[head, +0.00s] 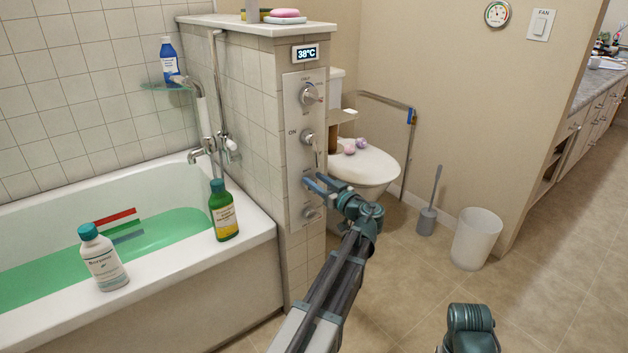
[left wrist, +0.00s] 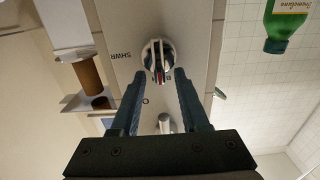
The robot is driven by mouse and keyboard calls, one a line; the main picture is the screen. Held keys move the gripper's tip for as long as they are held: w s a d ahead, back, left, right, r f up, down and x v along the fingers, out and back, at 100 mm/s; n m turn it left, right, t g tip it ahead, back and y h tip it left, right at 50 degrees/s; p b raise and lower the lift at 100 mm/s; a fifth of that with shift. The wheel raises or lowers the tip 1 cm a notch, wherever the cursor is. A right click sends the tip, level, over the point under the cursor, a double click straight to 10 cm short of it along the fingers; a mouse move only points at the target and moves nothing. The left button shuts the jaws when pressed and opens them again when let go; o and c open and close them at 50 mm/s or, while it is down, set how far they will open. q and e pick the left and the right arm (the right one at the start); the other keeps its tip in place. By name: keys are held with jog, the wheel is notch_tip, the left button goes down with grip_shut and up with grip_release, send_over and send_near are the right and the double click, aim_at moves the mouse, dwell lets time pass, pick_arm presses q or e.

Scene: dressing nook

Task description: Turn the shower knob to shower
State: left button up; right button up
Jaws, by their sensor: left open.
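The shower knob (left wrist: 157,55) is a round chrome knob with a ridged grip and a small red mark, on a pale metal panel. In the head view my left gripper (head: 318,183) is at the panel (head: 292,190) and partly hides the knob there. My right gripper's fingers are not in view.
Other controls are the upper knob (head: 309,94), the ON knob (head: 307,137) and the bottom knob (head: 312,214). A toilet (head: 365,165) stands behind the panel. A green bottle (head: 222,212) and white bottle (head: 103,258) stand on the tub rim. A bin (head: 476,240) stands right.

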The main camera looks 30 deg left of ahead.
pick_arm(q)
jog(key=shift+w+a, duration=0.15)
jog(key=shift+a, duration=0.35)
grip_shut()
